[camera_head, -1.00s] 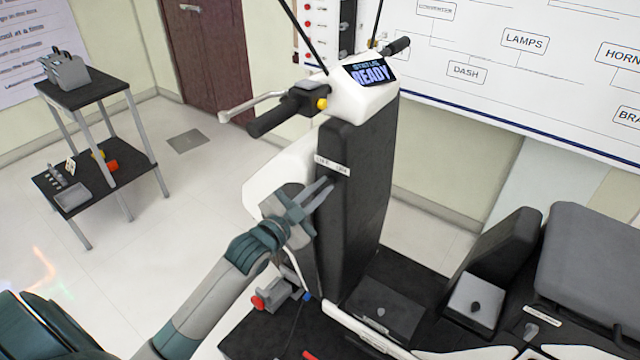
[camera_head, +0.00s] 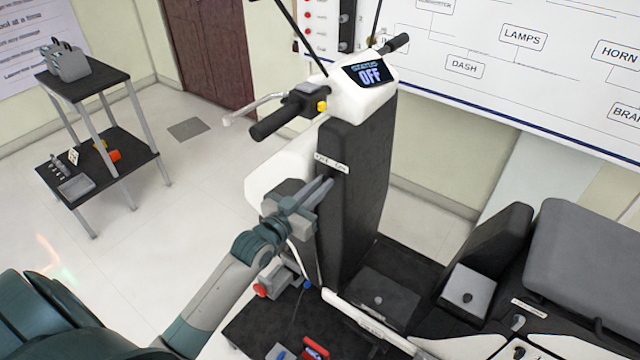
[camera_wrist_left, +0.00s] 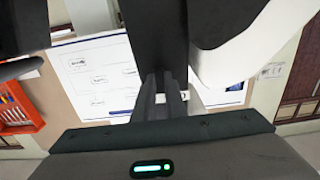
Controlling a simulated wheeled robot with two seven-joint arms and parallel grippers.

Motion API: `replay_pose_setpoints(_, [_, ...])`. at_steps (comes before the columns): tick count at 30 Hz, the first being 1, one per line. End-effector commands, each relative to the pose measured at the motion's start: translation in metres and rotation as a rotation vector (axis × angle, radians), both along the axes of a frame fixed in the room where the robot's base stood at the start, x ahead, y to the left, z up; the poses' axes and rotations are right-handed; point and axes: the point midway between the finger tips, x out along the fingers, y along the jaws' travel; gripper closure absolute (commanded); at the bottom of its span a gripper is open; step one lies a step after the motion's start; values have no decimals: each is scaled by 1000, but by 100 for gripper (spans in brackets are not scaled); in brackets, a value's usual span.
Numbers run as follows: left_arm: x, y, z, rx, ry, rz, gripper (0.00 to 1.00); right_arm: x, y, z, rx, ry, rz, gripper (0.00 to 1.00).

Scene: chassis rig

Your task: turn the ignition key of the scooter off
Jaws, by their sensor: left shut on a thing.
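The scooter's black front column (camera_head: 357,190) stands upright in the middle of the head view. Its dash display (camera_head: 369,75) reads "STATUS OFF". A small white label strip (camera_head: 331,163) sits on the column, just above my left gripper (camera_head: 322,187). The left gripper's fingers are close together at the column face, shut on the ignition key. The key itself is hidden by the fingers. In the left wrist view, the fingers (camera_wrist_left: 166,95) point at the dark column. My right gripper is not in view.
The left handlebar grip (camera_head: 275,122) and brake lever (camera_head: 252,108) are above my left gripper. A grey clamp with a red knob (camera_head: 261,290) is below it. The scooter seat (camera_head: 590,255) is at the right. A shelf cart (camera_head: 95,170) stands at the far left.

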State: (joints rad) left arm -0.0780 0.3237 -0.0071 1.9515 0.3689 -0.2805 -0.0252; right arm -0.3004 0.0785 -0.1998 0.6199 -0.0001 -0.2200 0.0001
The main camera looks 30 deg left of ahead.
Motion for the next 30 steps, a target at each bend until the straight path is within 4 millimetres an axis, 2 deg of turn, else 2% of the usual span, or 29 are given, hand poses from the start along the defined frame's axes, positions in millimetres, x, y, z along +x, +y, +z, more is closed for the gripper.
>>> replay_pose_setpoints(12, [0, 0, -1, -12, 4, 0, 100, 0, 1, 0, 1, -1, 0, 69])
replay_pose_setpoints(13, [0, 0, -1, -11, 4, 0, 82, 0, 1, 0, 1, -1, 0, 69])
replay_pose_setpoints(15, [0, 0, -1, -11, 4, 0, 70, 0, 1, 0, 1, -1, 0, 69])
replay_pose_setpoints(25, [-1, 0, -1, -9, 2, 0, 70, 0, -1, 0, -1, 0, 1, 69])
replay_pose_setpoints(30, [-9, 1, -2, -8, 2, 0, 70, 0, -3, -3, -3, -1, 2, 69])
